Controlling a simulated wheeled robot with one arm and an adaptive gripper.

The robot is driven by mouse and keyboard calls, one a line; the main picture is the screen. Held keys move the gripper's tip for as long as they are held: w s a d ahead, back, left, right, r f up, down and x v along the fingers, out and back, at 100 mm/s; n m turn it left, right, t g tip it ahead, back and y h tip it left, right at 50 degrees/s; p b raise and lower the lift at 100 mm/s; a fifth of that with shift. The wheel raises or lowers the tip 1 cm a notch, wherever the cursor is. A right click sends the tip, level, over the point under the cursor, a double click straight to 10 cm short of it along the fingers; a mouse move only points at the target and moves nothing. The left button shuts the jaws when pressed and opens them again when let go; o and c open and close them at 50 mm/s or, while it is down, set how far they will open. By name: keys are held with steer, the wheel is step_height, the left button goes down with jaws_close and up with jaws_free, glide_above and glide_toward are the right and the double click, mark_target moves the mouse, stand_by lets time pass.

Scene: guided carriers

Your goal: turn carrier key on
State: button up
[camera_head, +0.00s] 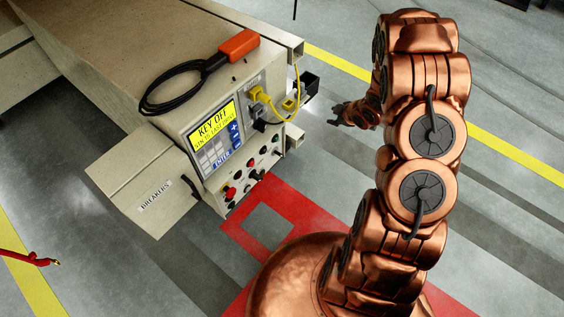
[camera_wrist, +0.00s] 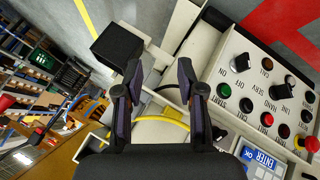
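The carrier's control panel (camera_head: 245,165) stands at its front end, with a display (camera_head: 212,127) that reads KEY OFF. In the wrist view the panel is at the right. A dark switch knob (camera_wrist: 240,62) sits beside the ON and OFF labels, and a similar knob (camera_wrist: 279,92) sits by LINE and SERV. I cannot tell for certain which is the key. My gripper (camera_head: 350,113) is right of the carrier, apart from the panel. In the wrist view my gripper (camera_wrist: 159,72) has its two fingers spread, with nothing held between them.
A yellow connector and cable (camera_head: 260,94) stick out above the knobs. An orange-handled black cable (camera_head: 238,45) lies on the carrier top. A black box-shaped part (camera_head: 308,83) juts out near my gripper. The grey floor (camera_head: 330,165) right of the panel is clear.

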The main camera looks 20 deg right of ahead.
steer(key=s+a+f+n+t+y+b, duration=0.1)
steer(key=a+f+y+b, duration=0.25)
steer(key=f, duration=0.35)
steer(key=a+f+n+t+y+b, duration=0.1)
steer(key=a+f+y+b, duration=0.2)
steer(key=f, duration=0.5)
steer(key=t+y+b, duration=0.3)
steer(key=t+b, duration=0.1)
steer(key=b, duration=0.2)
glide_toward(282, 156)
steer(key=x, duration=0.3)
steer(key=shift+f+b+x, duration=0.1)
steer(key=shift+b+x, duration=0.65)
steer(key=shift+x, duration=1.1)
steer(key=shift+f+b+x, duration=0.15)
steer(key=shift+b+x, duration=0.55)
steer(key=shift+x, duration=1.2)
steer(key=shift+d, duration=0.1)
steer(key=shift+c, duration=0.2)
jaws_close()
